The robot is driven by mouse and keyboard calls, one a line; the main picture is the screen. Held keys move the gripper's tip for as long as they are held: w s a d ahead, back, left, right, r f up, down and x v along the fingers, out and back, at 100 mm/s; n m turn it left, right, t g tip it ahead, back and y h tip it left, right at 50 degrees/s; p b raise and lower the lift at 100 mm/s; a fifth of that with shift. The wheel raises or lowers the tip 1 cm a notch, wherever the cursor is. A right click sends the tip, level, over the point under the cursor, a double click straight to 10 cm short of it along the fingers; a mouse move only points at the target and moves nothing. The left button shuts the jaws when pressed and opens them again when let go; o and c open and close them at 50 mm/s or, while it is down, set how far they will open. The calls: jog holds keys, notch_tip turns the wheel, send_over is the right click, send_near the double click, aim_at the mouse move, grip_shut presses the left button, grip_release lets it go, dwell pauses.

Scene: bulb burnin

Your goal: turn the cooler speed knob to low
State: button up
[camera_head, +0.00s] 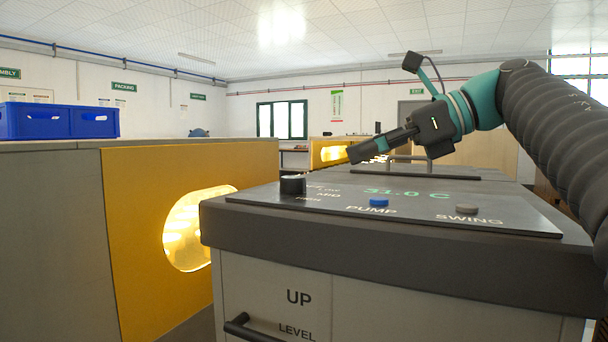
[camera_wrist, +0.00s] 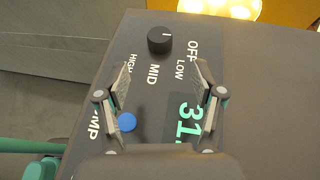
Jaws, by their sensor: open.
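The speed knob (camera_head: 292,184) is a short black cylinder at the left end of the cooler's dark top panel (camera_head: 420,219). In the wrist view the knob (camera_wrist: 159,41) lies ahead of the fingertips, roughly centred between them, with a small white mark on its top right side. OFF, LOW, MID and HIGH are printed around it; which one the mark points at is hard to tell. My gripper (camera_head: 356,152) is above the panel, to the right of the knob and apart from it. In the wrist view my gripper (camera_wrist: 162,70) has its two fingers spread, with nothing between them.
A blue PUMP button (camera_head: 378,202), a grey SWING button (camera_head: 467,210) and a green display (camera_head: 406,193) reading 31.0 C share the panel.

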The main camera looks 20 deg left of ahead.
aim_at(296, 177)
jog(key=x, duration=1)
jog(key=shift+a+f, duration=0.15)
jog(key=shift+a, duration=0.15)
jog(key=c, duration=1.1)
jog(key=shift+c, duration=0.2)
